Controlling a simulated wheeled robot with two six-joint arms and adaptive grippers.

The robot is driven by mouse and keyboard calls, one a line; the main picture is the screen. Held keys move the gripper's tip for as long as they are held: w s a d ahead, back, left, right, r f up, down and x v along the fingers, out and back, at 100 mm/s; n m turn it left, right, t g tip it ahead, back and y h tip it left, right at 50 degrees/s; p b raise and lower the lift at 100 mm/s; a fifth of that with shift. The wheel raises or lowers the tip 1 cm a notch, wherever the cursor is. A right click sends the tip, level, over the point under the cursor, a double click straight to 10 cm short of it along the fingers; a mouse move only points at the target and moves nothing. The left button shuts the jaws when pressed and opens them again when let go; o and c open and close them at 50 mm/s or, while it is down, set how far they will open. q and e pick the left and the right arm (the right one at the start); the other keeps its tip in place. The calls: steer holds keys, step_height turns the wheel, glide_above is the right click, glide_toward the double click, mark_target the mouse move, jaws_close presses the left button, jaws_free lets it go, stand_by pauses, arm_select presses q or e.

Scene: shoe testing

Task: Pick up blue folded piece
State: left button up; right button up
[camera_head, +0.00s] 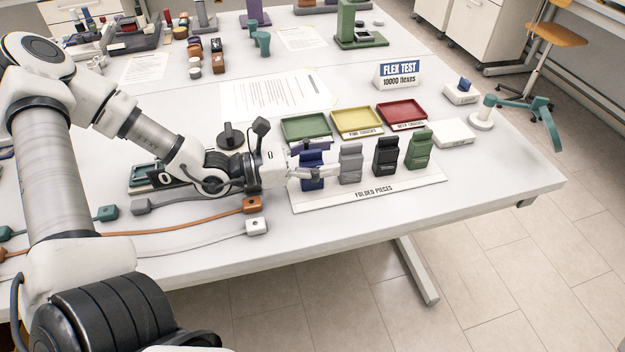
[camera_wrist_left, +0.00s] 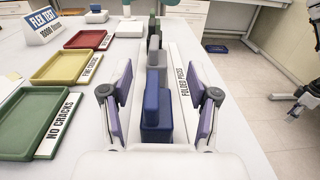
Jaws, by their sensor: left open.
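The blue folded piece (camera_head: 312,182) stands upright at the left end of the row on the white "FOLDED PIECES" board (camera_head: 394,191). My left gripper (camera_head: 318,171) reaches in from the left at the piece and partly covers it. In the left wrist view, the blue folded piece (camera_wrist_left: 156,112) stands between the two spread fingers of my left gripper (camera_wrist_left: 160,92). A gap shows on each side, so the fingers are open and apart from it.
Grey (camera_head: 350,163), black (camera_head: 386,157) and green (camera_head: 419,150) folded pieces stand to the right in the same row. Green (camera_head: 306,127), yellow (camera_head: 357,121) and red (camera_head: 400,114) trays lie behind. The table's front edge is close to the board.

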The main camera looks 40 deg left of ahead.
arm_select(q)
jaws_close()
stand_by(0.3)
